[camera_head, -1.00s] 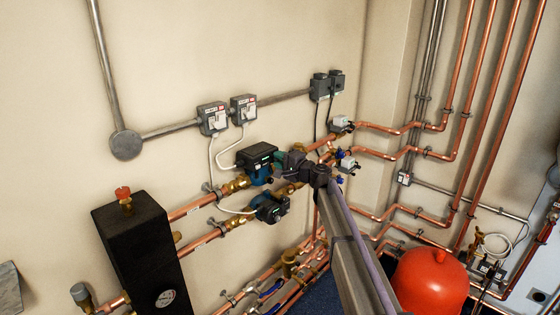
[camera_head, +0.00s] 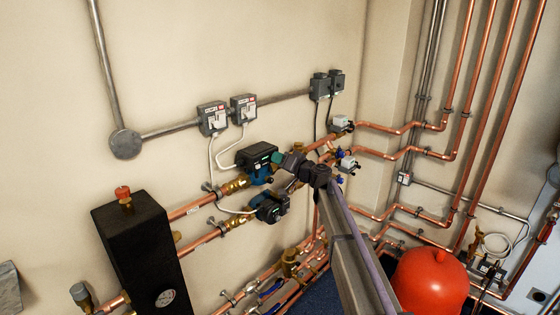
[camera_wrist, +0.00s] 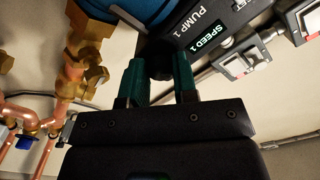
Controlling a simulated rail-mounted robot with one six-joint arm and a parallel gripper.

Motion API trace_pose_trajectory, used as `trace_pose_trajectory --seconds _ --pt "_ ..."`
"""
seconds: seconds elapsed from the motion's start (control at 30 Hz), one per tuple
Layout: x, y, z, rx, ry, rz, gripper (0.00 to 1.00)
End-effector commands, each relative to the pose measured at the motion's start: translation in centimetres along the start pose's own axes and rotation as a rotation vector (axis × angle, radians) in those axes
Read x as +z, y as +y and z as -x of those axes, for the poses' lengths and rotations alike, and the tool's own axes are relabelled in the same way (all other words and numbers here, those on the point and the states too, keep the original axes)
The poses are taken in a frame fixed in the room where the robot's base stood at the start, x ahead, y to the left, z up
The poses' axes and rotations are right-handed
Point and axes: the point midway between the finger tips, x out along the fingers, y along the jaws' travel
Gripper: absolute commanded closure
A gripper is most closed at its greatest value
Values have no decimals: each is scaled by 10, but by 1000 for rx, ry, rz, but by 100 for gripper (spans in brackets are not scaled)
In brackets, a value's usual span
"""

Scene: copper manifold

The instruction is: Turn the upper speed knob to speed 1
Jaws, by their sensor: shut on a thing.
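The upper pump (camera_head: 259,157), with a dark control box and a blue body, is on the upper copper pipe in the head view. In the wrist view its label panel (camera_wrist: 210,30) reads "PUMP 1" and "SPEED 1". The black upper speed knob (camera_wrist: 159,60) sits between the green fingers of my gripper (camera_wrist: 160,74), which is shut on it. My gripper (camera_head: 278,160) reaches the pump's right side in the head view, where the knob is hidden.
A second pump (camera_head: 271,207) sits just below on the lower pipe. Brass fittings (camera_wrist: 82,62) are close to the left of my gripper. Switch boxes (camera_head: 228,115) are on the wall above. A red vessel (camera_head: 430,283) stands at the lower right.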

Motion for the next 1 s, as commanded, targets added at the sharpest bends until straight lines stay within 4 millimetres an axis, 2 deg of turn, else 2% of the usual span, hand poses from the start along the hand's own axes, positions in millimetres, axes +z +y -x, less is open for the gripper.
trace_pose_trajectory --seconds 0.3,0.8,0.83,1.0 --pt "0 0 0 0 0 112 97" --pt "0 0 0 0 0 129 97" --pt "0 0 0 0 0 129 70" --pt "0 0 0 0 0 128 54"
